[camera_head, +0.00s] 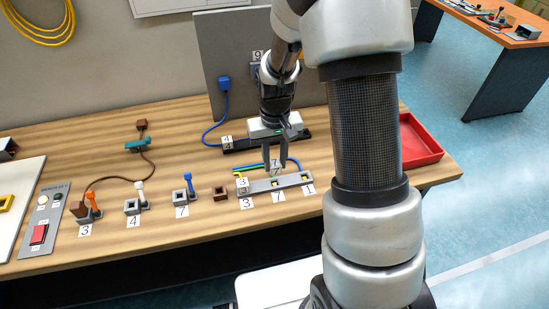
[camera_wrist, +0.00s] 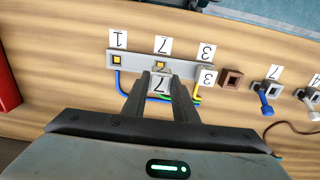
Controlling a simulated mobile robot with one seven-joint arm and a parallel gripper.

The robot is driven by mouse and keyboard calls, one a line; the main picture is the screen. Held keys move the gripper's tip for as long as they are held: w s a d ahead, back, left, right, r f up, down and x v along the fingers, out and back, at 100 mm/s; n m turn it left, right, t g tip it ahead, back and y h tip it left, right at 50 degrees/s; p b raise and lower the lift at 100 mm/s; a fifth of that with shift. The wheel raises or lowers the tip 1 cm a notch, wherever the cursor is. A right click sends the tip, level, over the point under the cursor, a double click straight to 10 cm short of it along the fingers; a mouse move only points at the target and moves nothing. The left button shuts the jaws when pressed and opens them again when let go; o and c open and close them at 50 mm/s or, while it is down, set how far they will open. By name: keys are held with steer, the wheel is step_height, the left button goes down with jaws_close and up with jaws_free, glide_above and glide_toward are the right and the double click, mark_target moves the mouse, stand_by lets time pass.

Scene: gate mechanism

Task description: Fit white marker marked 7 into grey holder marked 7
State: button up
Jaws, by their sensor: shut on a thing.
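The white marker marked 7 (camera_wrist: 160,86) is between the two dark fingers of my gripper (camera_wrist: 158,76), which is shut on it. In the head view my gripper (camera_head: 275,168) holds the marker just above and behind the middle of the grey holder bar (camera_head: 292,181). The bar has slots labelled 3, 7 and 1; the 7 label (camera_wrist: 162,46) stands by the middle slot. In the wrist view the marker's top end overlaps the edge of the bar near that slot. Whether they touch cannot be told.
A white marker marked 3 (camera_head: 242,186) sits at the bar's slot 3. Blue, green and yellow cables run behind the bar. A small brown block (camera_head: 220,193) and lever switches (camera_head: 182,196) stand to the left. A red tray (camera_head: 418,142) lies at right.

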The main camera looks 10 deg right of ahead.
mark_target(275, 174)
steer(key=shift+f+b, duration=1.4)
steer(key=shift+f, duration=0.9)
steer(key=shift+r, duration=0.15)
steer(key=shift+r, duration=0.15)
steer(key=shift+f+b, duration=0.6)
steer(key=shift+f, duration=0.4)
steer(key=o, duration=1.2)
steer(key=shift+c, duration=0.2)
steer(key=shift+r, duration=0.1)
step_height(275, 174, up, 17)
steer(key=p, duration=0.1)
